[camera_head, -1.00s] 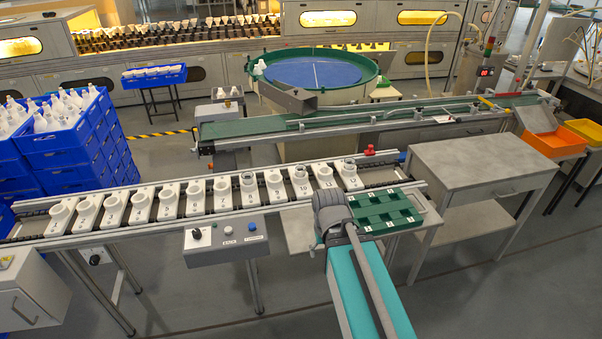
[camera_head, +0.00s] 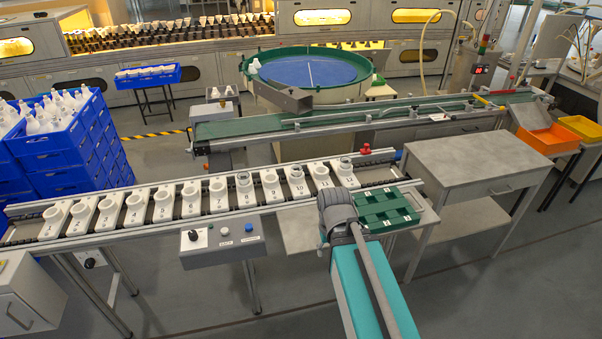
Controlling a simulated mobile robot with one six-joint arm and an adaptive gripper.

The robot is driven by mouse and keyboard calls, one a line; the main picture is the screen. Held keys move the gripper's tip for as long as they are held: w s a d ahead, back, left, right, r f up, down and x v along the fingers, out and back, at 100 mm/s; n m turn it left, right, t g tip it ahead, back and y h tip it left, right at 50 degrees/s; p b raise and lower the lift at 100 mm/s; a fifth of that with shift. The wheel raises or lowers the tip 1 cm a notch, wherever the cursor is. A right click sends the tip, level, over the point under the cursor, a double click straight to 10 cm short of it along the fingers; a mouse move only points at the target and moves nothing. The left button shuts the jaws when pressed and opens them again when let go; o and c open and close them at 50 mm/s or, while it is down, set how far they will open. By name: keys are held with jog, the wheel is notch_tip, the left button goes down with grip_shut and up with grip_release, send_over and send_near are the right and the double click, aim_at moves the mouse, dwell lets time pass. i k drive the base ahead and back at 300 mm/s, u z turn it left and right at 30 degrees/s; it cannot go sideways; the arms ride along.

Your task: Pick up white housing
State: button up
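Several numbered white carriers stand in a row on the long rail conveyor, each with a round white cup-like top; one is the carrier at the left end (camera_head: 53,215). A few cups toward the right end have greyish tops (camera_head: 345,167). Pointed white pieces (camera_head: 62,103) fill the top blue crate (camera_head: 45,148) at the left. I cannot tell which of these white parts is the housing. My arm reaches up from the bottom, ending in view at a dark ribbed joint beside the green tray (camera_head: 384,225). My gripper's fingers do not show.
A control box (camera_head: 222,243) hangs on the conveyor's front side. A grey table (camera_head: 470,155) stands right, with an orange bin (camera_head: 548,141) beyond. A green belt (camera_head: 250,128) and round feeder (camera_head: 310,70) lie behind. Open floor shows in front.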

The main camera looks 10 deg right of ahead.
aim_at(296, 169)
jog(key=z, duration=0.6)
jog(key=i, duration=0.7)
jog(key=u, duration=1.3)
